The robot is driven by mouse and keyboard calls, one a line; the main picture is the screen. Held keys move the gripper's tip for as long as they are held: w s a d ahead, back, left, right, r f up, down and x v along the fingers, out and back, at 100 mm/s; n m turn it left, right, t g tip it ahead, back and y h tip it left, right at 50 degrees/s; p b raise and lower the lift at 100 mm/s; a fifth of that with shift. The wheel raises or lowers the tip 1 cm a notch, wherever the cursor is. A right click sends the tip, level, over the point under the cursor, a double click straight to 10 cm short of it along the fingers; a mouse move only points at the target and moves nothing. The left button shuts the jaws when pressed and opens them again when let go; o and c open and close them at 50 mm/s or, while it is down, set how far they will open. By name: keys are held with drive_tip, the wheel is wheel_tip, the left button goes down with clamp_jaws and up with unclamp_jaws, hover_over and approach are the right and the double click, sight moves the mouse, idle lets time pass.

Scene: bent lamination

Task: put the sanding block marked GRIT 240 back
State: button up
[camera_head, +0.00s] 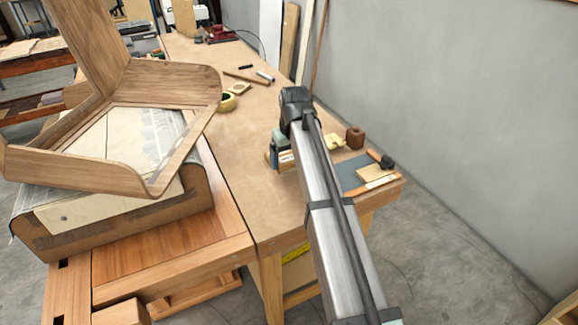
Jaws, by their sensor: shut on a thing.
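My gripper (279,141) hangs at the far end of my arm, low over the workbench near its right part. It is shut on a small block, but my arm and the gripper body hide most of that block and no marking can be read. A small wooden piece with pale and dark bands (287,160) shows right beneath the gripper. I cannot tell whether this is the held sanding block or a holder under it. The writing GRIT 240 is not legible anywhere.
The workbench (240,135) is clear left of my gripper. A grey mat (350,172) at the right holds a wooden-handled tool and a pale sheet (373,174). A brown block (355,138) stands behind.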

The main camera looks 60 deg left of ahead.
sight(290, 159)
drive_tip(key=shift+f, duration=1.75)
drive_tip(key=shift+f, duration=0.1)
drive_tip(key=o, duration=0.7)
drive_tip(key=shift+c, duration=0.2)
drive_tip(key=r, duration=0.4)
drive_tip(key=d+r, duration=0.1)
drive_tip(key=r, duration=0.3)
drive_tip(key=d+r, duration=0.1)
drive_tip(key=r, duration=0.3)
